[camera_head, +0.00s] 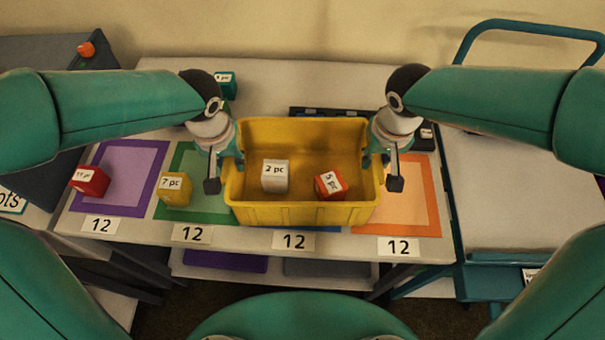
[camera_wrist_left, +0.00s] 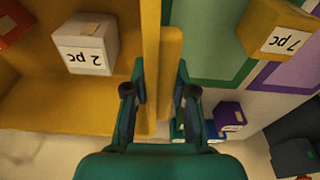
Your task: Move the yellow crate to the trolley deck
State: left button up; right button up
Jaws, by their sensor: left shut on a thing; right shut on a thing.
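The yellow crate (camera_head: 302,213) is over the middle of the table, with a white block (camera_head: 275,176) labelled "2 pc" and a red block (camera_head: 331,185) labelled "5 pc" inside it. My left gripper (camera_head: 225,172) is shut on the crate's left wall; the left wrist view shows its fingers (camera_wrist_left: 161,90) on either side of that wall. My right gripper (camera_head: 380,172) is shut on the crate's right wall. The trolley deck (camera_head: 520,195) is a pale, bare surface at the right. Whether the crate's underside touches the table is hidden.
A yellow block (camera_head: 174,189) stands on the green mat and a red block (camera_head: 90,181) on the purple mat, left of the crate. A teal block (camera_head: 225,84) and a dark tray stand behind. The trolley's teal handle (camera_head: 530,24) rises at the back right.

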pick_arm(q)
jog(key=shift+r, duration=0.15)
grip_shut()
pick_arm(e)
jog(key=shift+r, duration=0.2)
grip_shut()
